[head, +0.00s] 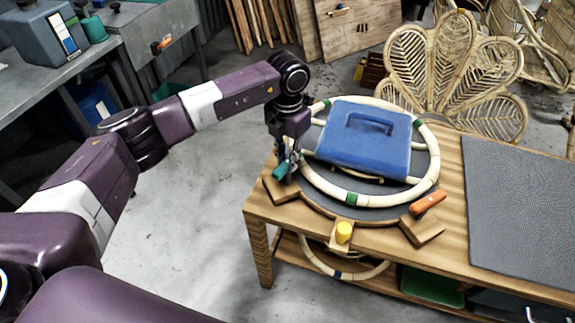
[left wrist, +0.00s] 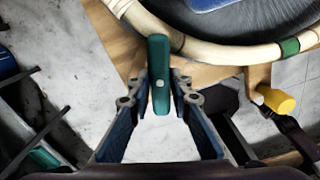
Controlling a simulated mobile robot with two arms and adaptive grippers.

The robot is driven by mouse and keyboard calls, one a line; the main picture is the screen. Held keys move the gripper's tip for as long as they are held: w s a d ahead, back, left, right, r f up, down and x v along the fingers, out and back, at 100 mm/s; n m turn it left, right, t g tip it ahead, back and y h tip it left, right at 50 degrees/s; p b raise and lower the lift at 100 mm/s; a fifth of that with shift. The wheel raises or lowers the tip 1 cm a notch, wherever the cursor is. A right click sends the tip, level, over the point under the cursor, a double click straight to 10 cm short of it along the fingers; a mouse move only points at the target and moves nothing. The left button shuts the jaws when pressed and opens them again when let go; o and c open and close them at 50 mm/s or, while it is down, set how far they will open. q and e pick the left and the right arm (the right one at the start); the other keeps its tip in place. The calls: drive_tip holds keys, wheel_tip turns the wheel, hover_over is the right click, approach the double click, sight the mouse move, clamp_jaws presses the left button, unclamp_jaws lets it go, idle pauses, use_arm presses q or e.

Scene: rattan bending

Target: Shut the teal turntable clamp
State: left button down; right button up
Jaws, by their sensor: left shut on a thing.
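The teal clamp (head: 281,170) is at the left side of the turntable (head: 335,207), at the table's left edge. In the left wrist view the teal clamp handle (left wrist: 159,75) stands between the fingers of my left gripper (left wrist: 160,88). In the head view my left gripper (head: 287,160) points down over the clamp, with its fingers shut on the handle. The clamp's base is partly hidden by the gripper. A cream rattan ring (head: 375,200) with green bands lies on the turntable beside the clamp. My right gripper is not in view.
A blue case (head: 365,138) with a handle lies on the ring. An orange clamp handle (head: 428,202) and a yellow knob (head: 343,232) sit at the turntable's near edge. A grey mat (head: 520,200) covers the table's right. A fan-backed rattan chair (head: 455,70) stands behind.

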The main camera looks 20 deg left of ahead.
use_arm(q)
drive_tip(key=m+b, duration=0.2)
drive_tip(key=m, duration=0.1)
drive_tip(key=shift+f, duration=0.1)
drive_tip(key=shift+m+b, duration=0.9)
drive_tip(key=shift+m, duration=0.3)
drive_tip(key=c, duration=1.8)
unclamp_jaws()
drive_tip(key=shift+o, duration=0.2)
wheel_tip(320, 180, up, 12)
